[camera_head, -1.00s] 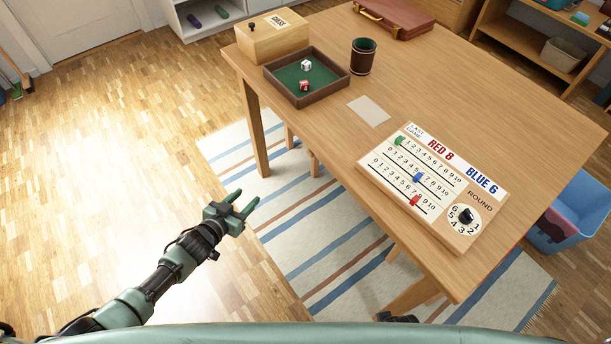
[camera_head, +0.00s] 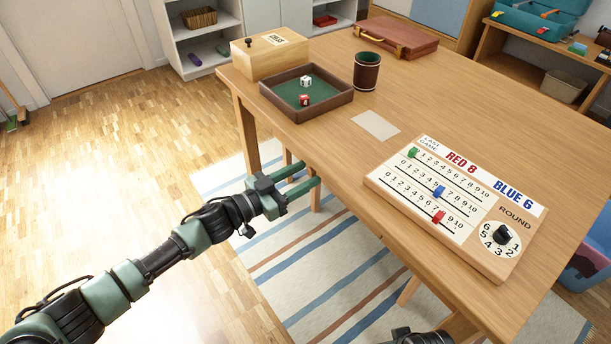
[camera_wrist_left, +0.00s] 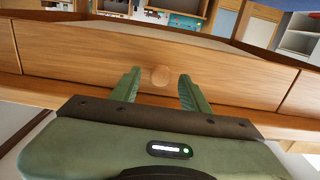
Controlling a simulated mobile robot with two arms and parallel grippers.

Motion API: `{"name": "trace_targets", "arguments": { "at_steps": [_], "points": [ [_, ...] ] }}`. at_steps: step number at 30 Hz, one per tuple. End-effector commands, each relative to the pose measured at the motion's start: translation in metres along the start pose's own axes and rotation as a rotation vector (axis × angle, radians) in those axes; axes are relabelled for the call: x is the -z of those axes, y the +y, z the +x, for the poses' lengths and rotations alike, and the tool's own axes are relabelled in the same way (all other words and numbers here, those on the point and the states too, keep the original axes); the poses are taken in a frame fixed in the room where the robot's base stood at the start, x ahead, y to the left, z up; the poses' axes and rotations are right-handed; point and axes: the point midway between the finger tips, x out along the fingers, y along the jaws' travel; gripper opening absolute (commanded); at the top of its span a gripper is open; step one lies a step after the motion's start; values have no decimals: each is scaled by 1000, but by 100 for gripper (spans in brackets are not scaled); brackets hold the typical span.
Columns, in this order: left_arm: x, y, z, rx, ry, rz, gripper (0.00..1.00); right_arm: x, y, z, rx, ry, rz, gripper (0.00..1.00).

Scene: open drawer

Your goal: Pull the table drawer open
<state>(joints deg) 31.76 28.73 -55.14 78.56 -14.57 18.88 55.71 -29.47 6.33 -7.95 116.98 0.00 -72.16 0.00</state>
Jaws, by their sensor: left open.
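The wooden table (camera_head: 440,95) stands at the centre and right of the head view. In the wrist view its drawer front (camera_wrist_left: 225,75) spans the picture, with a seam at each side, and looks shut. A round wooden knob (camera_wrist_left: 160,77) sits on it. My left gripper (camera_head: 312,174) is open beside the table's near long edge; it also shows in the wrist view (camera_wrist_left: 157,80). Its two green fingers are on either side of the knob in that picture, with nothing held. Whether they reach around the knob I cannot tell. The head view hides the drawer front.
On the table are a scoreboard (camera_head: 455,208), a dice tray (camera_head: 345,98), a leather cup (camera_head: 367,71), a wooden box (camera_head: 270,55) and a briefcase (camera_head: 398,38). A striped rug (camera_head: 310,265) lies below. Open floor (camera_head: 120,150) is at left.

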Motion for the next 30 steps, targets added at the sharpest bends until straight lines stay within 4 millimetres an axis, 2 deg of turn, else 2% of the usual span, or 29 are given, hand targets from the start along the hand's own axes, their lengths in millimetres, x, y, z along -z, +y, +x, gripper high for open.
{"name": "trace_targets", "arguments": {
  "at_steps": [3,11,12,15,17,30],
  "points": [
    [0,0,9,1,0,-1,46,2,0,-4,-1,4,0,36],
    [0,0,11,2,-1,-1,46,2,0,-6,-1,3,1,36],
    [0,0,10,2,-1,0,43,2,0,-6,-1,3,1,36],
    [0,0,10,2,-1,0,15,2,0,-6,-1,4,1,36],
    [0,0,10,2,-1,0,0,2,0,-6,-1,4,1,36],
    [-1,0,10,2,-1,0,0,2,0,-6,-1,4,1,36]
  ]
}}
